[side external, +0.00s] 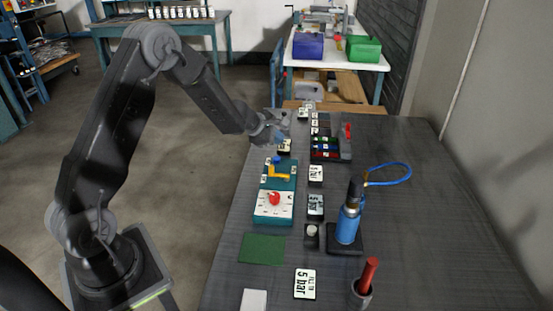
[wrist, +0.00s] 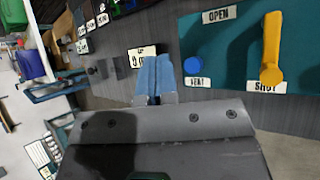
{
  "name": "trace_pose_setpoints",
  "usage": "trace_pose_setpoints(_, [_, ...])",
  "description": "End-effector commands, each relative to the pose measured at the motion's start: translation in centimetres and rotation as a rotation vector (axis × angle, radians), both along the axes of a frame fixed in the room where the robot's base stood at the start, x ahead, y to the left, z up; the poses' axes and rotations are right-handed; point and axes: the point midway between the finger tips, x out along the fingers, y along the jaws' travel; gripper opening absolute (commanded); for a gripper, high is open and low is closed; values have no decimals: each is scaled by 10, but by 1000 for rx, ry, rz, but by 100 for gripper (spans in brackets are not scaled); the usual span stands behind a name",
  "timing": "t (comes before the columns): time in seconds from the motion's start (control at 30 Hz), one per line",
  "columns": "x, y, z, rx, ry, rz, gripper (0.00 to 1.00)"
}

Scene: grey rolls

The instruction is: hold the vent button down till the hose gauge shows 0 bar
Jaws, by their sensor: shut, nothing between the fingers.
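The teal valve panel (wrist: 225,40) fills the upper right of the wrist view. On it are the round blue vent button (wrist: 192,66), above a label reading VENT, and a yellow lever (wrist: 271,50) with its end at SHUT. In the side view the blue button (side external: 276,159) and yellow lever (side external: 279,175) sit behind a white dial face with a red knob (side external: 273,199). My gripper (wrist: 154,82) is shut and empty, its blue fingers left of the button in the wrist view and apart from it. I cannot tell which display is the hose gauge, nor read it.
A blue bottle (side external: 348,226) with a looped blue hose (side external: 390,181) stands to the right. A red-handled tool (side external: 367,276) stands near the front. Several small labelled blocks and a dark rack (side external: 331,148) lie beyond. A green mat (side external: 262,249) is empty.

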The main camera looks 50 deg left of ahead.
Motion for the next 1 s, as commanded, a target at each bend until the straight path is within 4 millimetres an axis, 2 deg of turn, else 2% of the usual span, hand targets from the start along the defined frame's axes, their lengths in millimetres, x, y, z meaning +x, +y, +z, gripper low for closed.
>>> trace_pose_setpoints(0.1, [0,0,-17,0,3,0,0])
trace_pose_setpoints(0.33, [0,0,-36,-1,0,1,0])
trace_pose_setpoints(1.0, [0,0,-41,2,-1,1,0])
